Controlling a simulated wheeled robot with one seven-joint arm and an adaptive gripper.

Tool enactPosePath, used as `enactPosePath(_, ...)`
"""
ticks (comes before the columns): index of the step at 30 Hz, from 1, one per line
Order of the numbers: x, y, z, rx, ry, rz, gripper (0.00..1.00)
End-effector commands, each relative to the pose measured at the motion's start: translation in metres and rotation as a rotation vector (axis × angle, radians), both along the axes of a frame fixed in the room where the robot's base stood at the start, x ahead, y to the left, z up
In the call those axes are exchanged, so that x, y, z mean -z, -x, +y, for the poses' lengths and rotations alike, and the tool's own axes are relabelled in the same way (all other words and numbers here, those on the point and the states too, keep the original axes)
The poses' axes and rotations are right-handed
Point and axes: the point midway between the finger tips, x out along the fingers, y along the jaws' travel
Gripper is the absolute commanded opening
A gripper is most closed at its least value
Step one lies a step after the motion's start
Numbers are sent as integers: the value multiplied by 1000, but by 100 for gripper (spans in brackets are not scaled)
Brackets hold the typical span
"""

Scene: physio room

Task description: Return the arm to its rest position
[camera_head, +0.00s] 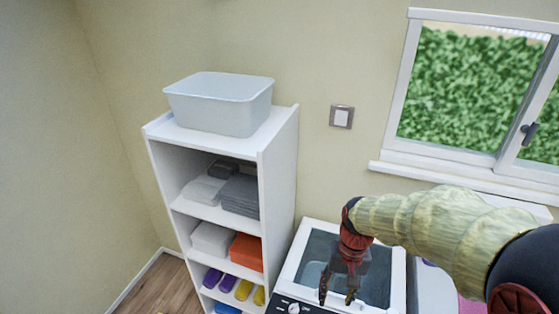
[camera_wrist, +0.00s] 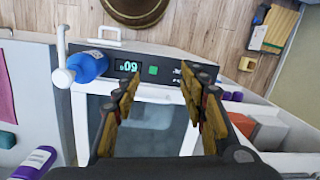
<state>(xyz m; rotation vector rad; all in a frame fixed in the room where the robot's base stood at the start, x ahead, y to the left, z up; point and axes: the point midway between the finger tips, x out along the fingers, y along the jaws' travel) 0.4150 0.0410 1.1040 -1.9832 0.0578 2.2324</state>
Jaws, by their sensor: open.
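My gripper (camera_head: 338,288) hangs at the end of my arm in the head view, over a white appliance (camera_head: 285,287) with a dark glass top. In the wrist view my gripper (camera_wrist: 165,95) shows two fingers spread apart with nothing between them. Below the fingers lie the glass top and the front panel (camera_wrist: 150,68) of the appliance, with a lit display and a green button. The gap between fingertips and appliance is hard to judge.
A white shelf (camera_head: 281,170) with folded towels and a pale bin (camera_head: 222,103) on top stands left of the appliance. A window (camera_head: 470,90) is behind my arm.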

Motion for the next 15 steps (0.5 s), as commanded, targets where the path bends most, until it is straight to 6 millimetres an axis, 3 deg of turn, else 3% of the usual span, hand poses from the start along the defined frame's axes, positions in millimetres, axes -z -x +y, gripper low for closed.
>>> enactPosePath(6,-41,44,-19,-98,39,-172,43)
enactPosePath(15,-77,99,-36,-139,96,-408,43)
